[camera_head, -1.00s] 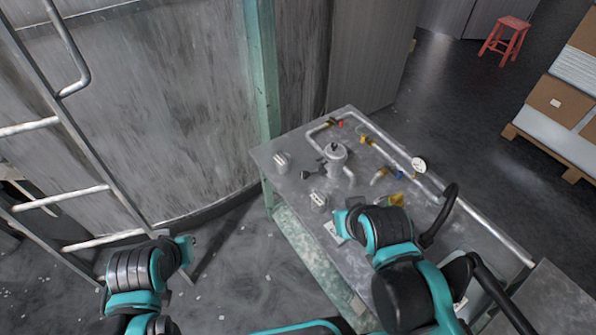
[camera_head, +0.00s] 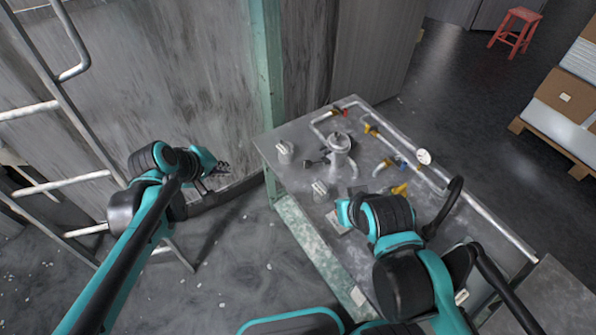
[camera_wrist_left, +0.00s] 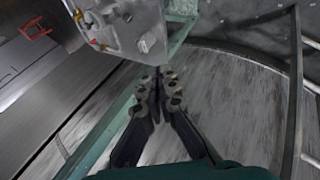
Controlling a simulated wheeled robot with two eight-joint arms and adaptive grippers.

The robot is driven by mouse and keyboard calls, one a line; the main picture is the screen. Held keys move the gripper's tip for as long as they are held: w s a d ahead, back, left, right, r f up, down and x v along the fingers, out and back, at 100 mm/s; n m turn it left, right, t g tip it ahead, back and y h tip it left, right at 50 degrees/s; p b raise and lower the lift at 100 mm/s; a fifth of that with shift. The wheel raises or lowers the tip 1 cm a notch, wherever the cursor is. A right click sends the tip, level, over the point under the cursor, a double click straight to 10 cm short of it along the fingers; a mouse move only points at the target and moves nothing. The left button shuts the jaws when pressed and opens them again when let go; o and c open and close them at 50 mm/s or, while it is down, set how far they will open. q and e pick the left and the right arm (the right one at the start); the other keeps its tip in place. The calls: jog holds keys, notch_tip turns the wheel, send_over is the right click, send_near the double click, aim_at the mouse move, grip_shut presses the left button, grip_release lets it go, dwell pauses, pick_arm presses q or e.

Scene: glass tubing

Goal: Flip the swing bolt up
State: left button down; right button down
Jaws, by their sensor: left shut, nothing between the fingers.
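A grey metal vessel with a round lid (camera_head: 339,145) stands on the metal table (camera_head: 272,150). A dark part (camera_head: 314,163) juts out low on its left side; whether this is the swing bolt is too small to tell. My left gripper (camera_head: 223,168) is shut and empty, in the air left of the table and apart from the vessel. In the left wrist view its closed fingers (camera_wrist_left: 160,73) point toward the table's corner.
Pipes with coloured valves and a gauge (camera_head: 424,157) run along the far side. A ladder (camera_head: 50,108) stands at the left.

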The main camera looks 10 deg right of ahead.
pick_arm(q)
jog(key=w+d+f+n+h+b, duration=0.1)
jog(key=w+d+f+n+h, duration=0.15)
jog(key=w+d+f, duration=0.35)
jog(key=w+d+f+n+h, duration=0.2)
jog(key=w+f+n, duration=0.25)
jog(key=w, duration=0.45)
jog(key=w+d+f+n+h, duration=0.1)
jog(key=d+f+n+h, duration=0.1)
jog(key=f, duration=0.7)
jog(key=w+d+f+n+g+h+b, duration=0.1)
jog(key=d+f+n+h, duration=0.2)
jog(key=f, duration=0.7)
jog(key=shift+d+n+h, duration=0.3)
jog(key=shift+d+h, duration=0.05)
jog(key=shift+d, duration=0.05)
jog(key=b+x, duration=0.3)
jog(key=x, duration=0.7)
jog(key=shift+s+f, duration=0.1)
